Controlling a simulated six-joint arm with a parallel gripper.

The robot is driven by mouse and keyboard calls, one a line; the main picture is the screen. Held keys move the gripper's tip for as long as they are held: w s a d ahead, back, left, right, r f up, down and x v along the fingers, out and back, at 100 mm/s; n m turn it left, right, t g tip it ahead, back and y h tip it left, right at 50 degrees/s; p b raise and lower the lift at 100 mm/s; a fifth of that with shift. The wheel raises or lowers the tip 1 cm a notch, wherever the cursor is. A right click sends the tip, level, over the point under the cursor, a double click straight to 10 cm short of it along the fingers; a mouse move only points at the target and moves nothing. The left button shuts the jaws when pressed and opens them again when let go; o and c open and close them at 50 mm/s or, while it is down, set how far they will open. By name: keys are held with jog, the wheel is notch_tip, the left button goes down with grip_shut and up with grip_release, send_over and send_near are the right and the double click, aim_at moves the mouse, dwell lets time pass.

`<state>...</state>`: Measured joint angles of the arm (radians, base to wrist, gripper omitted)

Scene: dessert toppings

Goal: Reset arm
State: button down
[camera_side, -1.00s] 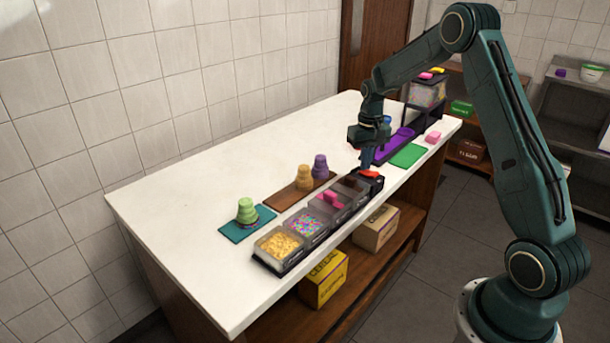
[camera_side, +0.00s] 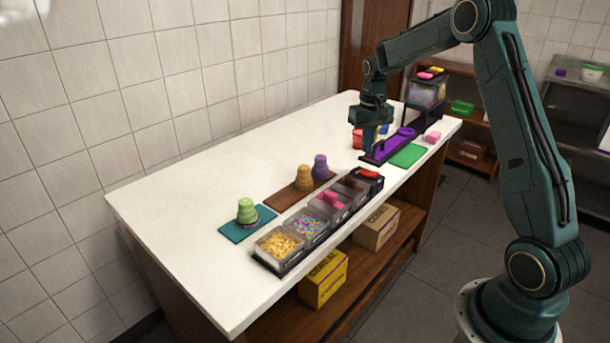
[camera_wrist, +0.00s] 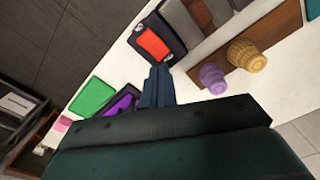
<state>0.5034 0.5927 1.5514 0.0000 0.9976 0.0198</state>
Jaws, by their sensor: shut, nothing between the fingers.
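My gripper (camera_side: 369,147) points down above the counter, near the purple tray and the far end of the topping row. It is shut and empty; its closed fingers also show in the wrist view (camera_wrist: 158,84). The topping row has a bin of yellow cereal (camera_side: 279,244), a bin of coloured sprinkles (camera_side: 311,224), a bin with a pink scoop (camera_side: 333,199), a dark bin (camera_side: 354,184) and a bin with a red item (camera_side: 369,173). The red item shows in the wrist view (camera_wrist: 153,44), just beyond my fingers.
A green cup stack (camera_side: 247,211) stands on a teal mat. Tan (camera_side: 303,178) and purple (camera_side: 320,167) cup stacks stand on a brown board. A purple tray (camera_side: 390,148), a green mat (camera_side: 408,155) and a pink block (camera_side: 433,137) lie at the right. The counter's left part (camera_side: 170,190) is clear.

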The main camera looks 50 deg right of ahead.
jog(key=shift+r, duration=0.55)
jog(key=s+a+r+n+t, duration=0.25)
jog(key=s+a+r, duration=0.65)
jog(key=a+r, duration=0.5)
jog(key=s+a+n+t, duration=0.1)
jog(key=s+a, duration=0.4)
jog(key=s, duration=0.4)
jog(key=s+a+n+t, duration=0.2)
jog(key=s+a, duration=0.3)
jog(key=s, duration=0.3)
jog(key=shift+s+a+f, duration=0.25)
jog(key=shift+s+f, duration=0.1)
jog(key=shift+f, duration=0.1)
jog(key=shift+n, duration=0.25)
